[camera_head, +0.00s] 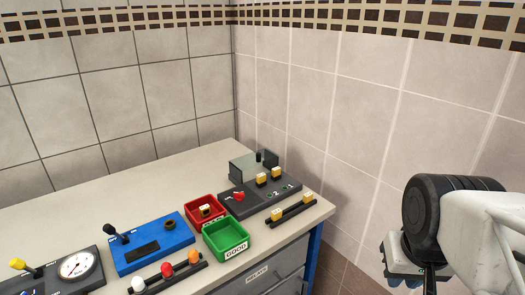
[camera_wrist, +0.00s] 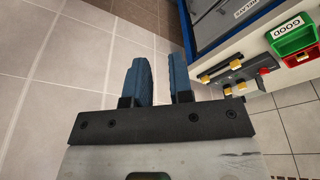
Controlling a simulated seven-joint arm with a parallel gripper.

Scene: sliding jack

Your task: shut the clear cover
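The clear cover (camera_head: 247,168) is a smoky see-through box shape at the back of a dark grey device (camera_head: 252,203) on the table's far right. A black knob or post shows at the cover (camera_head: 259,156); I cannot tell how far open the cover stands. My gripper (camera_head: 404,282) is at the lower right in the head view, off the table's right side and well apart from the cover. In the wrist view its two blue fingers (camera_wrist: 160,78) are apart with nothing between them. The device (camera_wrist: 240,78) shows there at the right; its cover is not clear.
On the table (camera_head: 100,190) stand a red bin (camera_head: 192,219), a green GOOD bin (camera_head: 212,242), a blue lever box (camera_head: 140,255) and a gauge box (camera_head: 55,276). Yellow blocks (camera_head: 308,197) sit on a black rail near the right edge. A tiled wall (camera_head: 340,120) stands behind.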

